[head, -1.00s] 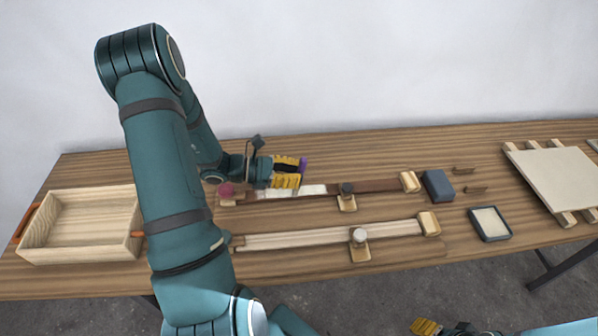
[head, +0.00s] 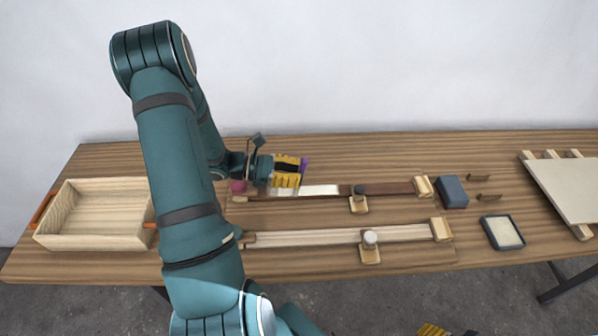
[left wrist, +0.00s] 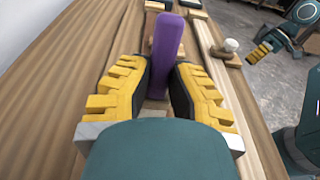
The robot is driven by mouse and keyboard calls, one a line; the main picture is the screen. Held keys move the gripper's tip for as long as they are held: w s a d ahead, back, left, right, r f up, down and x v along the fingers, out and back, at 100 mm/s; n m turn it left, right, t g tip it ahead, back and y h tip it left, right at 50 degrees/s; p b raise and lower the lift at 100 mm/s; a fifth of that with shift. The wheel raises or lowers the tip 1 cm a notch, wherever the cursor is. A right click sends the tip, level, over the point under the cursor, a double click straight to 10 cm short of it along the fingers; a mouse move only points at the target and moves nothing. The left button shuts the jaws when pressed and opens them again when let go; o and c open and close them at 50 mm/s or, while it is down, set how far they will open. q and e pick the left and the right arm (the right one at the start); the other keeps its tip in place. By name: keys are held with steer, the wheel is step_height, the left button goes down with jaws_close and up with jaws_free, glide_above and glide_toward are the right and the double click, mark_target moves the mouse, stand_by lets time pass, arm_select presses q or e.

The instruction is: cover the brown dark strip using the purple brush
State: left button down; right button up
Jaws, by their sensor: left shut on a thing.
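The dark brown strip (head: 395,188) lies along the rear of the bench, with a white stretch (head: 318,190) on its left part and bare brown to the right. My left gripper (head: 290,171) is shut on the purple brush (head: 304,165), over the strip's left part. In the left wrist view the purple brush (left wrist: 165,45) stands up between the yellow fingers (left wrist: 158,85). Its bristles are hidden, so I cannot tell whether they touch the strip. My right gripper (head: 434,330) shows only partly at the bottom edge, away from the bench.
A dark-knobbed clamp (head: 358,200) sits on the strip. A pale strip (head: 320,236) with a white-knobbed clamp (head: 370,248) lies in front. A dark block (head: 452,192), a shallow tray (head: 485,232) and a board (head: 570,188) are right; a wooden box (head: 70,240) is left.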

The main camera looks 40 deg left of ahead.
arm_select(q)
steer(key=shift+s+a, duration=0.45)
steer(key=shift+s, duration=0.05)
steer(key=shift+s+a, duration=0.1)
steer(key=shift+v, duration=1)
steer(key=shift+s+f, duration=0.1)
steer(key=shift+f, duration=0.15)
steer(key=shift+v, duration=1.05)
steer(key=shift+s+a+f, duration=0.1)
steer(key=shift+f, duration=0.05)
steer(key=shift+v, duration=0.9)
steer(key=shift+f, duration=0.15)
steer(key=shift+r+p+x, duration=0.2)
steer(key=shift+p+x, duration=0.1)
steer(key=shift+x, duration=0.85)
